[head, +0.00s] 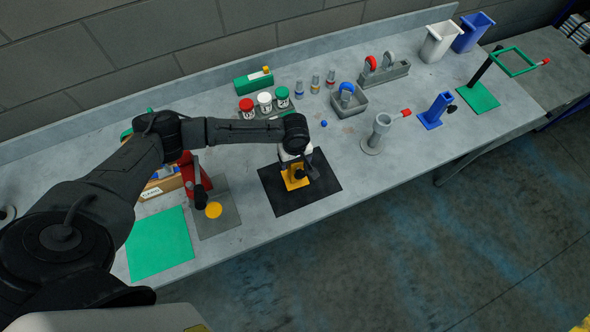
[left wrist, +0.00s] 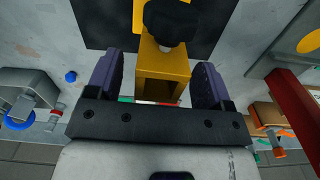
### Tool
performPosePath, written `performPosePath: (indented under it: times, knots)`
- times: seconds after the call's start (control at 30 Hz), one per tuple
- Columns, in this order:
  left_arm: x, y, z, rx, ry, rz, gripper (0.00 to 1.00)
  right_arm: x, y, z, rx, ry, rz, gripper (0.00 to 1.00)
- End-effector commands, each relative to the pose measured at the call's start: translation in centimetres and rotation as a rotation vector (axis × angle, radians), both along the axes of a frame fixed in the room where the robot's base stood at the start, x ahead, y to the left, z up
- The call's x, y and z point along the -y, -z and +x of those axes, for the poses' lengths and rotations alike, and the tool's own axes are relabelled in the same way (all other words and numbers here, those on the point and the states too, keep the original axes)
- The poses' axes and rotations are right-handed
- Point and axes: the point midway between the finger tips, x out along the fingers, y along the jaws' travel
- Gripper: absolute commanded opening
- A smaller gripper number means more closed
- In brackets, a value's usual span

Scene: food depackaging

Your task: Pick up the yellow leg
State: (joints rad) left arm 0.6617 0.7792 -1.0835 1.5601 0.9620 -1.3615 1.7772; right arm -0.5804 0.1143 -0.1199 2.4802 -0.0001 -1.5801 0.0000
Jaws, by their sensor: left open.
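The yellow leg (head: 293,182) is a blocky yellow piece with a black knob. It is on the black mat (head: 325,188) in the head view, partly hidden by my arm. My left gripper (head: 297,162) is directly over it, pointing down. In the left wrist view, the yellow leg (left wrist: 165,75) lies between the two dark fingers of the left gripper (left wrist: 158,80), with its black knob toward the top. The fingers are open, with a visible gap on each side of it. My right gripper is not in view.
A green mat (head: 160,245) and a grey mat with a yellow disc (head: 214,210) lie to the left. A red post (head: 190,178) stands near my forearm. Jars (head: 264,102) and a grey bin (head: 350,101) stand behind. A grey holder (head: 377,135) stands to the right.

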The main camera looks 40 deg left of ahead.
Motion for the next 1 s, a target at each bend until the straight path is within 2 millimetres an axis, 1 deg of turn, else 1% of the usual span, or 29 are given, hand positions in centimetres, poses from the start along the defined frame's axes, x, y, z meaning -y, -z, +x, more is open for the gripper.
performPosePath:
  times: [0.07,0.8,0.83,1.0]
  knots:
    - [0.0,-0.01,0.0,0.0,0.0,0.0,0.73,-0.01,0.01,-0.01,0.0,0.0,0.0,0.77]
    - [-0.03,-0.06,0.01,0.0,0.0,0.0,0.02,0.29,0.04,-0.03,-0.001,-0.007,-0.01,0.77]
    - [-0.03,-0.06,0.01,0.0,0.0,0.0,0.0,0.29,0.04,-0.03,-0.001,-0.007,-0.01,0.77]
    - [-0.02,-0.15,0.07,0.001,-0.001,0.0,0.0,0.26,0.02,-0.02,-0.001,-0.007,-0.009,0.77]
